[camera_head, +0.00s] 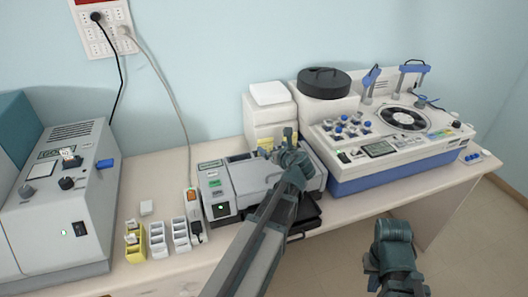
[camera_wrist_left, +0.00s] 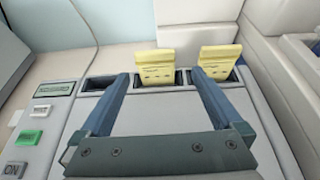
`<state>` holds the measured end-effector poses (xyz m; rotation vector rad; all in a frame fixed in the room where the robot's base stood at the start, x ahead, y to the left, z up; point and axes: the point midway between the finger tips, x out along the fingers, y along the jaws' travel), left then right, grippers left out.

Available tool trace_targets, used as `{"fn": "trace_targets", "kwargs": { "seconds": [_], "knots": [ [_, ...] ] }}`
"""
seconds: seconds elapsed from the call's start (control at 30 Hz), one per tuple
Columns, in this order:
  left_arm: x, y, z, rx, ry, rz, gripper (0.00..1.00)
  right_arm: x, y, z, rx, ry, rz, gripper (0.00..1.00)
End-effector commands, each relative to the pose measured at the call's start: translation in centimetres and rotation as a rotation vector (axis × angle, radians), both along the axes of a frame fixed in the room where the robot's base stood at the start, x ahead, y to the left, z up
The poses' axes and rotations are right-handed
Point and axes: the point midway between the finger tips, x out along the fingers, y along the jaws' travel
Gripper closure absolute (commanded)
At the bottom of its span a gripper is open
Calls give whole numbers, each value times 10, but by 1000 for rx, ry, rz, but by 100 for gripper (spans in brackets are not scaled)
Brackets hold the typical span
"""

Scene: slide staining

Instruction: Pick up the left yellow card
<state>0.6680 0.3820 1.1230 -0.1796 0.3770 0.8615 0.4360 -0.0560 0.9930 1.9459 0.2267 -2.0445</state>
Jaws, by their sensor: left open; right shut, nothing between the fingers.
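Two yellow cards stand upright in dark slots at the back of a grey machine (camera_wrist_left: 160,115). The left yellow card (camera_wrist_left: 155,66) and the right yellow card (camera_wrist_left: 219,60) show clearly in the left wrist view. My left gripper (camera_wrist_left: 159,76) is open and empty, its two fingers on either side of the left card in that picture, with the tips slightly nearer the camera. In the head view, my left gripper (camera_head: 289,148) is over the back of the machine, and yellow shows beside it, partly hidden. My right gripper (camera_head: 373,272) is shut and empty, low in front of the table.
White boxes (camera_head: 268,110) stand behind the machine. A blue-based device (camera_head: 395,165) is on the right, a grey instrument (camera_head: 60,190) on the left. Small yellow and white racks (camera_head: 158,240) stand left of the machine. Free floor shows at the lower right.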

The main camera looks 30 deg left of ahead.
Motion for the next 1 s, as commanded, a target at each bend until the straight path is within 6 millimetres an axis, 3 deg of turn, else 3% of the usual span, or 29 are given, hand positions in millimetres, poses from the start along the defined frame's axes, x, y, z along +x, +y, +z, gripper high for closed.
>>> {"fn": "trace_targets", "kwargs": {
  "seconds": [0.03,0.3,0.73,1.0],
  "knots": [
    [8,8,-9,1,-1,0,0,-1,0,-9,0,0,0,100],
    [31,37,-22,4,0,-6,0,-1,0,-22,0,1,-1,100],
    [37,47,-26,6,1,-9,0,-1,0,-26,0,0,-1,100],
    [55,75,-43,7,2,-8,0,-1,0,-43,0,0,-1,100]
  ]
}}
